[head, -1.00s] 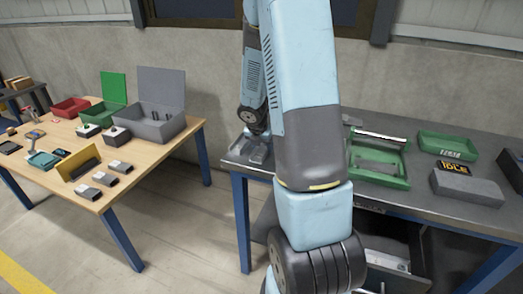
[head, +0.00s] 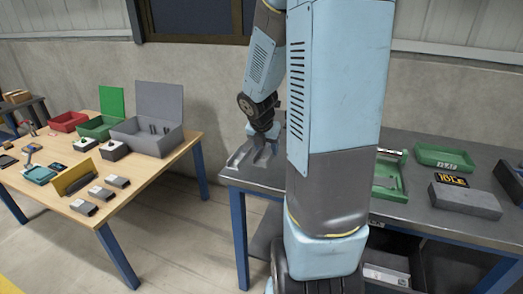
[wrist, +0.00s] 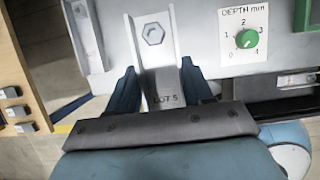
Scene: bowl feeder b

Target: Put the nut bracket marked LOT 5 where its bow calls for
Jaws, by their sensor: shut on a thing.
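The nut bracket (wrist: 153,52) is a pale metal channel with a hexagon nut mark at its far end and LOT 5 printed at its near end. My gripper (wrist: 158,85) is shut on it, one dark finger on each side, in the wrist view. In the head view my gripper (head: 266,141) is over the left end of the grey bench (head: 330,190). Grey metal (head: 243,153) shows at its fingers there, too small to tell bracket from fixture.
A panel marked DEPTH mm carries a green knob (wrist: 247,38). Green trays (head: 445,157) and a grey block (head: 465,200) with an IDLE display stand on the right bench. The left wooden table (head: 150,165) holds bins and small blocks. My arm hides the bench middle.

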